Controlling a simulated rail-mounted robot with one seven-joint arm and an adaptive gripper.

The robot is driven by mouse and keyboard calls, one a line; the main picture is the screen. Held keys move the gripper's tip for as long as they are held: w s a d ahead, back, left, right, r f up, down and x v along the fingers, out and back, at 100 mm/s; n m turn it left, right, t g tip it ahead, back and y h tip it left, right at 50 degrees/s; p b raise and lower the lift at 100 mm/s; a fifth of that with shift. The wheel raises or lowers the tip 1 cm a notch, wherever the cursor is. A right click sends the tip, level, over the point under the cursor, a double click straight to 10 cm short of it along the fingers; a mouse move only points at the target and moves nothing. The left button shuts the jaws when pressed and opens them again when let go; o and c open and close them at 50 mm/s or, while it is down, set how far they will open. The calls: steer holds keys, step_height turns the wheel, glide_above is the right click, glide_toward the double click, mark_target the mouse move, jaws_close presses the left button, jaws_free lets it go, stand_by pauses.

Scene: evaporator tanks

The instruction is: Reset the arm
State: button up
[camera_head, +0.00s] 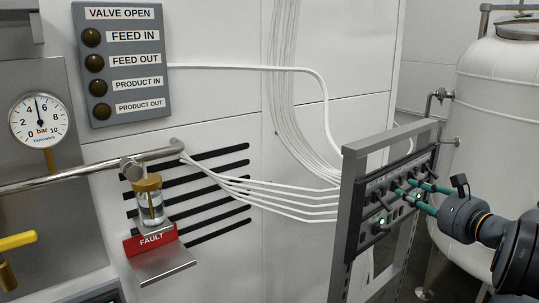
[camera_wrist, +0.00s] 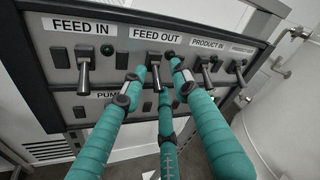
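My gripper (camera_head: 420,192) has teal fingers and is at the front of the switch panel (camera_head: 364,232) at the right of the head view. In the wrist view, my gripper (camera_wrist: 157,82) has its fingertips apart around the lever switch (camera_wrist: 155,72) under the FEED OUT label (camera_wrist: 157,34). A narrow gap shows between the lever and the fingertips; contact is unclear. The FEED IN lever (camera_wrist: 83,72) stands to the left, and the PRODUCT IN lever (camera_wrist: 207,72) to the right. My fingers partly hide the lower switch row.
A VALVE OPEN box (camera_head: 120,65) with dark lamps hangs on the wall. A gauge (camera_head: 39,121), a glass vessel (camera_head: 150,205) and a red FAULT sign (camera_head: 150,239) are at left. White cables (camera_head: 290,100) run to the panel. A white tank (camera_head: 500,110) stands close behind my arm.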

steer(key=r+g+h+p, duration=0.1)
steer(key=p, duration=0.7)
steer(key=r+n+g+p, duration=0.1)
steer(key=g+p, duration=0.1)
steer(key=p, duration=0.6)
steer(key=r+g+h+p, duration=0.1)
steer(key=g+p, duration=0.1)
steer(key=p, duration=0.6)
steer(key=shift+w+a+r+n+h+p, duration=0.1)
steer(key=shift+w+a+n+h+p, duration=0.2)
steer(key=shift+p, duration=0.1)
steer(key=shift+g+p, duration=0.3)
steer(key=shift+p, duration=0.1)
steer(key=shift+f+h+p, duration=0.25)
steer(key=shift+h+p, duration=0.05)
steer(key=shift+p, duration=0.25)
